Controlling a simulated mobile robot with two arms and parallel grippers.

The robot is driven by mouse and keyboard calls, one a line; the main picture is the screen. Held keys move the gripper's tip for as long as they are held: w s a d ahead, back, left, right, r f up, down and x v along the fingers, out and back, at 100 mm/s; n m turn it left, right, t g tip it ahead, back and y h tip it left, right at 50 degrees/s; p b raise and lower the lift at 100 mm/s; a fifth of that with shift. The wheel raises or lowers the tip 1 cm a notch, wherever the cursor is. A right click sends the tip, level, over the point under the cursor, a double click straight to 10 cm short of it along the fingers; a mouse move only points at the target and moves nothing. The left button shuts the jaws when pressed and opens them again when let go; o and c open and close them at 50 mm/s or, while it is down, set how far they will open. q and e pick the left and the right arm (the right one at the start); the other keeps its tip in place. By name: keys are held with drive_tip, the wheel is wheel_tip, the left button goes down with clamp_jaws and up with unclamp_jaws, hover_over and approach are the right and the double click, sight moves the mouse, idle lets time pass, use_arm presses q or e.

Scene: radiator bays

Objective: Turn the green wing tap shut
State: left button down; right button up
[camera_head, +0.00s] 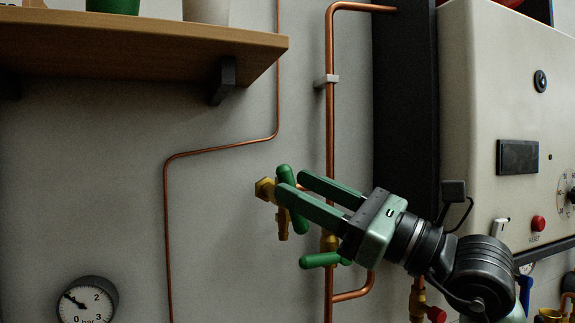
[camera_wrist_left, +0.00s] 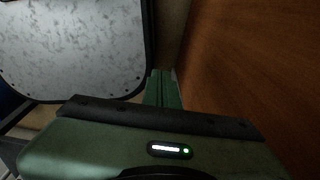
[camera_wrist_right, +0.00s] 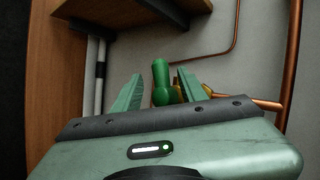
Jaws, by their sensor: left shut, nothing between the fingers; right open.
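The green wing tap (camera_head: 285,173) is on a brass body (camera_head: 265,190) with a downward spout, in front of the grey wall. Its wing slants steeply, upper end left, lower end right. In the right wrist view the green wing (camera_wrist_right: 161,78) stands between the two fingers. My right gripper (camera_head: 291,183) is open at the tap and partly hides its middle; I cannot tell whether a finger touches it. My left gripper (camera_wrist_left: 163,76) is shut and empty, away from the tap and outside the head view.
A second green handle (camera_head: 318,260) sits just below my right gripper by the vertical copper pipe (camera_head: 330,120). A wooden shelf (camera_head: 150,45) overhangs at upper left. A white boiler panel (camera_head: 510,100) stands at right. A pressure gauge (camera_head: 87,301) is at lower left.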

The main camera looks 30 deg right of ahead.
drive_tip(key=p+x, duration=0.1)
drive_tip(key=x, duration=0.1)
drive_tip(key=shift+w, duration=0.4)
drive_tip(key=shift+w+a, duration=0.1)
drive_tip(key=shift+w, duration=0.2)
drive_tip(key=shift+s, duration=0.15)
clamp_jaws()
use_arm(q)
drive_tip(key=shift+w+r, duration=0.7)
drive_tip(key=shift+r, duration=0.25)
